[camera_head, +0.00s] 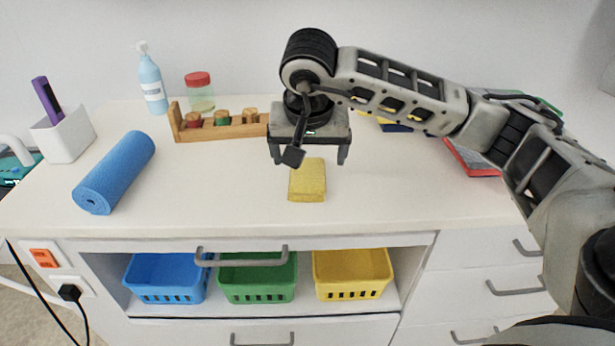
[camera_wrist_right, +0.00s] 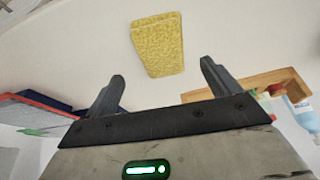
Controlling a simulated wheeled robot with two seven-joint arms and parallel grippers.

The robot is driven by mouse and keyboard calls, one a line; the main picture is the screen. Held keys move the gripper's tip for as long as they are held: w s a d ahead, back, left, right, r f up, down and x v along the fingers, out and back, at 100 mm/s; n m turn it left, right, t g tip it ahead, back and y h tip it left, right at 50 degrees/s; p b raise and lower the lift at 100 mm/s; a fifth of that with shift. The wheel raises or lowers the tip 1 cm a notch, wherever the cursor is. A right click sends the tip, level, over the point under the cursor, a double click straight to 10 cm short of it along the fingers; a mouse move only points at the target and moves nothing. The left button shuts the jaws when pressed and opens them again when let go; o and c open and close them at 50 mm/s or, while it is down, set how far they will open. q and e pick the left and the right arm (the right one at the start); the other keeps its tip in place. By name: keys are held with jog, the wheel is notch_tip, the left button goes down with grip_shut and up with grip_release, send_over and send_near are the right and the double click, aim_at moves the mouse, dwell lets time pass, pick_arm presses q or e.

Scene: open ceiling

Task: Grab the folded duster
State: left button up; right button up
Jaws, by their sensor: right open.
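The folded duster (camera_head: 308,181) is a yellow, textured block lying on the white counter, near the middle. It also shows in the right wrist view (camera_wrist_right: 158,44), beyond the fingertips and roughly between them. My right gripper (camera_head: 308,161) points down just behind and above the duster, with its fingers spread apart and nothing between them. Its two fingers also show in the right wrist view (camera_wrist_right: 163,72). The duster looks apart from both fingers. My left gripper is not in view.
A wooden rack (camera_head: 220,128) with coloured pieces stands left of my right gripper. A blue roll (camera_head: 115,172), a white pen holder (camera_head: 65,136), a blue bottle (camera_head: 151,82) and a red-lidded jar (camera_head: 200,92) are farther left. The counter in front of the duster is clear.

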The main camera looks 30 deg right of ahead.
aim_at(308, 173)
jog(key=shift+p+x, duration=0.4)
jog(key=shift+x, duration=2.25)
jog(key=shift+a, duration=0.15)
jog(key=c, duration=1.1)
